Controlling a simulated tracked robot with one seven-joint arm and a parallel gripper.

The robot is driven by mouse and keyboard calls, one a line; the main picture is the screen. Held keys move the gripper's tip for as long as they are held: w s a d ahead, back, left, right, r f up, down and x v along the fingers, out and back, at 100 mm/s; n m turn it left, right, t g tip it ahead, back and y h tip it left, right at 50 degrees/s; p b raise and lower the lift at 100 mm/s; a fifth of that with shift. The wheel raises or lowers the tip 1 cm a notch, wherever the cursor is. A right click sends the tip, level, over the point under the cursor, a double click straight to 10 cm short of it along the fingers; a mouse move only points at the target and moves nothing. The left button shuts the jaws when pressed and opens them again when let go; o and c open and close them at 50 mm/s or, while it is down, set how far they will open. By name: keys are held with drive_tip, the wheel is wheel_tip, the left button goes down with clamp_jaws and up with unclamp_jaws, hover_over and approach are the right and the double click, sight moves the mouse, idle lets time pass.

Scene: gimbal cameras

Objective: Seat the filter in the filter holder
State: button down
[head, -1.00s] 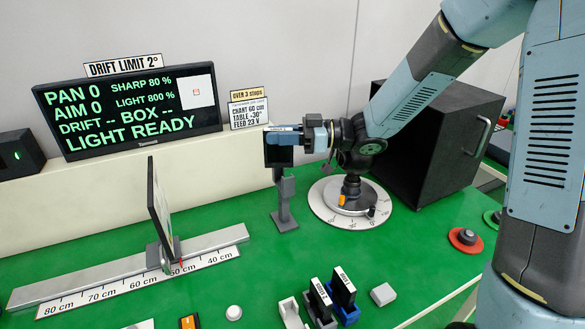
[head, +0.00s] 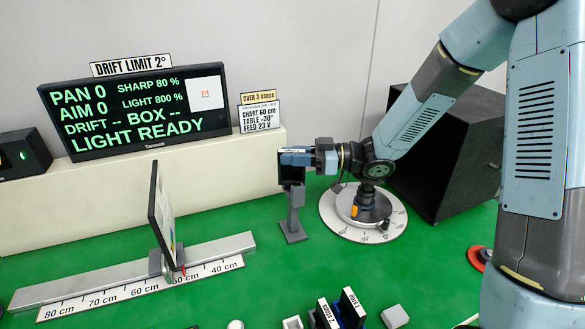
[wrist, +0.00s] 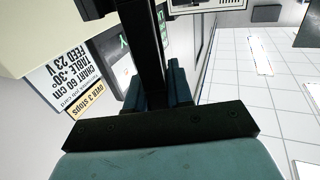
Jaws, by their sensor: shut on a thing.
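My gripper (head: 297,157) is shut on the filter, a dark square plate (head: 291,173) with a pale label strip along its top. The gripper holds it from the right, near its top edge. The filter hangs upright over the grey filter holder (head: 295,208), a slim stand on the green table. The filter's lower edge is at the height of the holder's head; I cannot tell whether it sits in the slot. In the wrist view a dark upright piece, seemingly the filter (wrist: 150,50), shows between the bluish fingers, and the holder is not clear.
A rail with a distance scale (head: 140,283) carries an upright chart panel (head: 161,215) at left. A round dial turntable (head: 345,222) and a black box (head: 445,160) stand at right. Two more labelled filters (head: 352,307) stand at the front edge. A monitor (head: 135,110) is behind.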

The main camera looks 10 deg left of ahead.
sight(294, 184)
drive_tip(key=shift+f, duration=1.7)
drive_tip(key=c, duration=1)
unclamp_jaws()
drive_tip(key=shift+f, duration=0.1)
drive_tip(key=shift+d, duration=0.15)
drive_tip(key=d, duration=0.4)
drive_tip(key=w+d, duration=0.1)
drive_tip(key=d, duration=0.2)
drive_tip(key=shift+d, duration=0.1)
drive_tip(key=shift+w, duration=0.15)
